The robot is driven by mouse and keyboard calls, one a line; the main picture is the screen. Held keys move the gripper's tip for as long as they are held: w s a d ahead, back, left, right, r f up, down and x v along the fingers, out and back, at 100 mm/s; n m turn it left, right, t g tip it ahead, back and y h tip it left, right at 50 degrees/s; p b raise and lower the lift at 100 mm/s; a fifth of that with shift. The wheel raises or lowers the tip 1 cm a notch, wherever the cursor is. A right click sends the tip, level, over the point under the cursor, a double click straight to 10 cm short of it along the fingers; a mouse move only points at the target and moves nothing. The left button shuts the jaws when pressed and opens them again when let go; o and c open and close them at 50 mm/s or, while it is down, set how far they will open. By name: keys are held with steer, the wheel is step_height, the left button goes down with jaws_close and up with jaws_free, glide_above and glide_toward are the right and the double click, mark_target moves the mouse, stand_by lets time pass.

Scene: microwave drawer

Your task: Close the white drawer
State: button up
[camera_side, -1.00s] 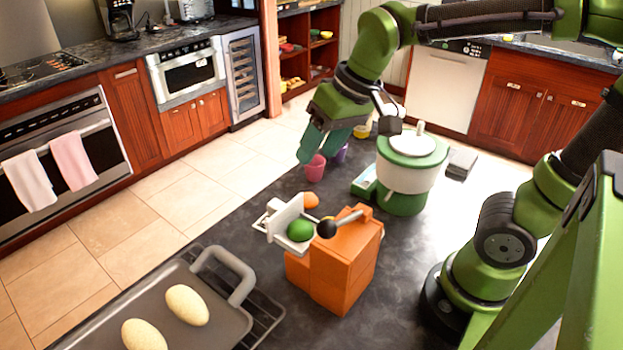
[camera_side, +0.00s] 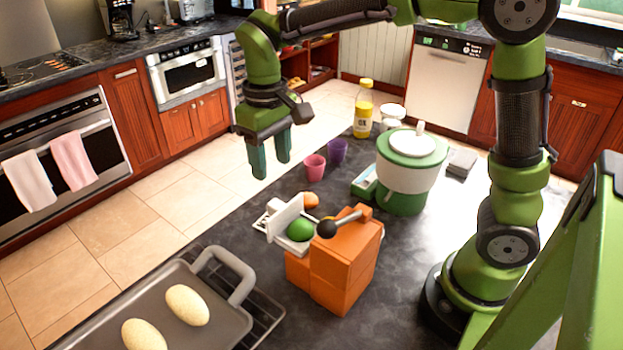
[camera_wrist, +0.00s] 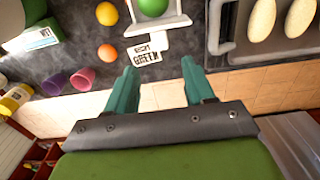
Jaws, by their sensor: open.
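The white drawer (camera_side: 289,217) stands pulled out from the orange box (camera_side: 345,265) in the side view, with a green ball (camera_side: 300,230) in it. In the wrist view the drawer (camera_wrist: 160,28) is at the top, cut off by the frame edge, and the green ball (camera_wrist: 153,6) shows in it. My gripper (camera_side: 271,168) is open and empty, its fingers pointing down. It appears above and to the left of the drawer in the side view, apart from it.
A grey tray (camera_side: 222,318) with egg-shaped items lies at the front left. A pink cup (camera_side: 315,168), a purple cup (camera_side: 337,151) and a yellow bottle (camera_side: 363,108) stand behind the box. A green-and-white pot (camera_side: 408,165) is to the right. A small orange ball (camera_side: 311,200) lies behind the drawer.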

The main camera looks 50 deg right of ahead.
mark_target(275, 203)
step_height(275, 203, down, 10)
steer(key=shift+r, duration=0.1)
stand_by(0.4)
jaws_close()
